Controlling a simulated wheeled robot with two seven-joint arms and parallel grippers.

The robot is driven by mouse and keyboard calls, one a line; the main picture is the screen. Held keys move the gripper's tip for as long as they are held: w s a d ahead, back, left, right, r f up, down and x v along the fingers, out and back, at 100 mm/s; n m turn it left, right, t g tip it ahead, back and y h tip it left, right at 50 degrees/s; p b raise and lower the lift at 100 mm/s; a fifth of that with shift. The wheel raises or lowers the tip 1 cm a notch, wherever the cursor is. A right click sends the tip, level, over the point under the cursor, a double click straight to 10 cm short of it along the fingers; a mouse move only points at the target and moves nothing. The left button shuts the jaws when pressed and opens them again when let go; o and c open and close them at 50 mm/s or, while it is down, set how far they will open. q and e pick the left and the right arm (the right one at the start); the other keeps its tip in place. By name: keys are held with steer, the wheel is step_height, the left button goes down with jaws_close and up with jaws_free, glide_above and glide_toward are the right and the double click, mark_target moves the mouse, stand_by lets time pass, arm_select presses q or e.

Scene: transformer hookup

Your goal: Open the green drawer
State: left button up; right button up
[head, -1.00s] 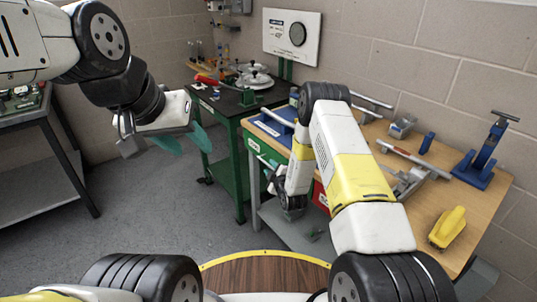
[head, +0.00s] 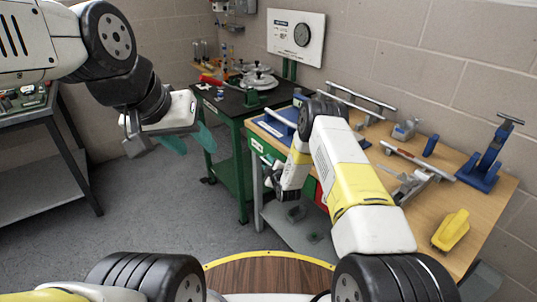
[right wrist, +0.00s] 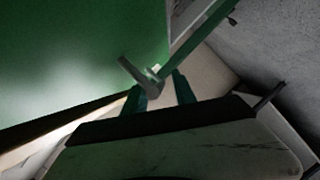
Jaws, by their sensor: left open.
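The green drawer front (head: 258,147), with a white label, is at the left end of the wooden workbench's front. In the right wrist view, a large green panel (right wrist: 60,70) fills the left side, and a grey handle-like bar (right wrist: 140,76) stands out from it. My right gripper (right wrist: 158,88) has its two teal fingers apart, with the bar's end at or just beyond their tips. I cannot tell whether they touch it. In the head view my right gripper (head: 272,180) is partly hidden by its arm beside the bench front. My left gripper (head: 190,142) is open and empty over the floor.
A red drawer front (head: 321,196) is partly hidden behind my right arm. A green cart (head: 232,165) stands left of the bench. A grey table (head: 40,170) is at far left; floor between is clear.

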jaws_close()
stand_by(1.3)
